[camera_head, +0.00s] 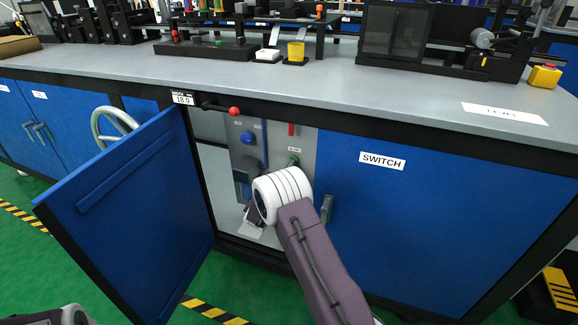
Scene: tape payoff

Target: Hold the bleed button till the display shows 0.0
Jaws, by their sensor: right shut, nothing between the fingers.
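Behind an open blue door, a grey panel (272,137) carries a round blue knob (247,138), a small green button (294,161) and a red strip (291,129). The labels are too small to read, so I cannot tell which control is the bleed button. My right gripper (251,214) is shut and empty low in front of the panel, partly hidden by its white wrist. Only a piece of my left arm shows at the bottom left; its fingers are out of view.
The open blue door (130,215) stands out to the left of the opening. A red-tipped lever (233,111) sticks out under the worktop (330,85). A closed door labelled SWITCH (450,210) is on the right.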

